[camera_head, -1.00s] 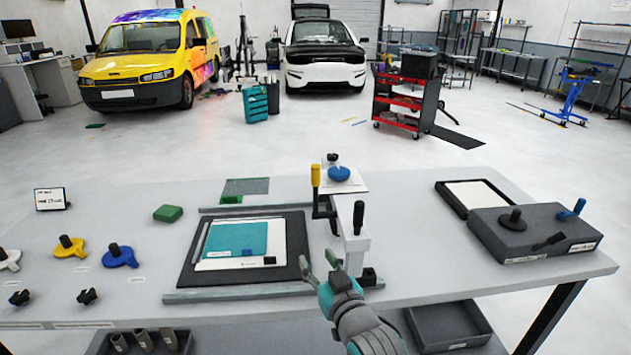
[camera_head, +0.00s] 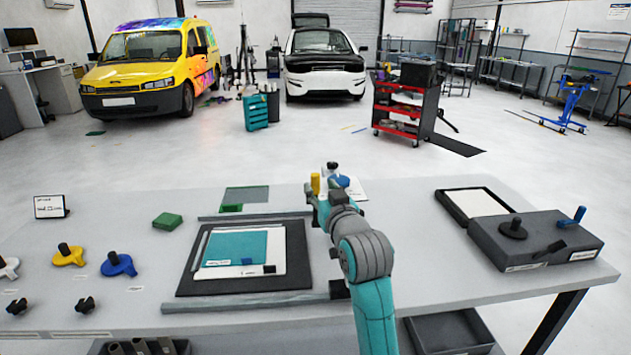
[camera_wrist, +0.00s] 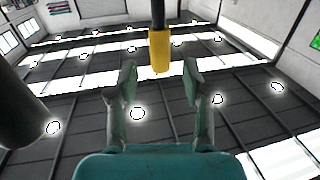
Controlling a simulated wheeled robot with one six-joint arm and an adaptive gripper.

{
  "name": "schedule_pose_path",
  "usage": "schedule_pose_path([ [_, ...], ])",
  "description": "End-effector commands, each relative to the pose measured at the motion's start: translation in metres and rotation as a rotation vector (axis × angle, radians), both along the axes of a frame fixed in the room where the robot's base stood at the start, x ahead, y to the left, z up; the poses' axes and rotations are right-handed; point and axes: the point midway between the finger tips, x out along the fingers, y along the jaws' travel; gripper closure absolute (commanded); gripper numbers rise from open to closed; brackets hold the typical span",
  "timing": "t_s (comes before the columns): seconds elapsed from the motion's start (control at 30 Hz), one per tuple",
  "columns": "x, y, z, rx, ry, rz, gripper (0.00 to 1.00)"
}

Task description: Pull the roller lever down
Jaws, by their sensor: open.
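The roller lever has a yellow grip (camera_head: 315,184) on a dark shaft, at the far side of the roller station on the table. In the wrist view the yellow grip (camera_wrist: 160,52) shows ahead of my gripper (camera_wrist: 158,75), between the lines of its two fingers, with space on both sides. My gripper (camera_head: 311,192) is open and empty. In the head view its fingertips are right by the yellow grip; I cannot tell whether they touch it. My arm hides most of the white roller frame and the black handle. A blue round knob (camera_head: 341,181) shows just behind my wrist.
A dark board (camera_head: 185,288) with a white and teal sheet (camera_head: 235,249) lies left of my arm. A grey rail (camera_head: 240,303) runs along its front. A grey box (camera_head: 490,240) with knobs stands at the right.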

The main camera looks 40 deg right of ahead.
Motion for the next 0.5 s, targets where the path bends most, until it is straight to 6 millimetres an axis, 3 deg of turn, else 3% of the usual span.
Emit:
schedule_pose_path([
  [0.2,0.031,-0.013,0.001,0.0,-0.001,0.0,0.5],
  [0.5,0.045,-0.019,0.0,0.0,0.0,0.0,0.5],
])
